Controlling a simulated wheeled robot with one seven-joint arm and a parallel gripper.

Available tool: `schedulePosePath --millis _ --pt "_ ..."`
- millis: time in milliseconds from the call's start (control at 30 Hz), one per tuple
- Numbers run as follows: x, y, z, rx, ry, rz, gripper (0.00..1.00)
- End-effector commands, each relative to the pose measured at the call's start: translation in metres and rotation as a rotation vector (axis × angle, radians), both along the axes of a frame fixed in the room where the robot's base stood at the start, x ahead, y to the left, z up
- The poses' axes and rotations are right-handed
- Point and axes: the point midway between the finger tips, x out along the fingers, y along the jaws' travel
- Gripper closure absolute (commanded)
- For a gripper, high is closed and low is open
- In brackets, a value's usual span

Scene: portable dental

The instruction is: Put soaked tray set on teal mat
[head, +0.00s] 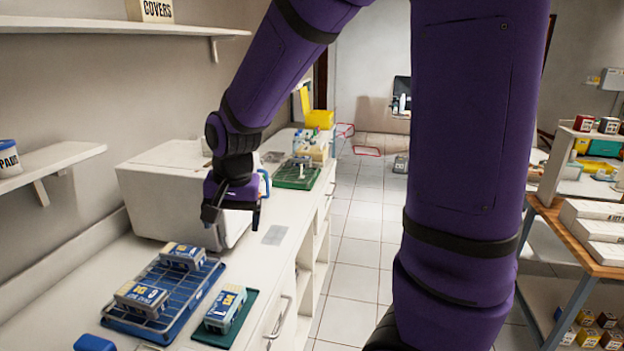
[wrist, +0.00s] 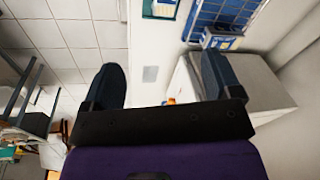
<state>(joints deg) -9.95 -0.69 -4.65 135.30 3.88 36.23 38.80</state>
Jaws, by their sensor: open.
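A blue wire rack (head: 193,300) lies on the white counter at lower left, with two blue-and-white labelled boxes on it, one at the back (head: 183,256) and one at the front (head: 141,298). Another such box (head: 225,310) sits on the dark teal mat (head: 246,306) right of the rack. I cannot tell which box is the soaked one. My gripper (head: 232,212) is open and empty, beyond the rack, in front of the white cabinet. In the wrist view its fingers (wrist: 162,82) are apart; the rack (wrist: 205,18) and the mat's edge (wrist: 160,9) show at the top.
A white box-like cabinet (head: 165,180) stands on the counter beside my gripper. A grey plate (head: 274,235) lies near the counter's edge. A green tray (head: 296,175) with items is farther back. A blue-lidded container (head: 94,343) is at the bottom left. Tiled floor lies to the right.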

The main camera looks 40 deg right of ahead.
Motion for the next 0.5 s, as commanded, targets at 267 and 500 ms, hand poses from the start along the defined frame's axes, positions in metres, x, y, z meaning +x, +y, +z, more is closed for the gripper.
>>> schedulePosePath --millis 267,500 --pt "-0.049 -0.016 0.061 -0.032 -0.107 0.183 0.16" --pt "-0.097 -0.028 0.099 -0.089 -0.192 0.337 0.16"
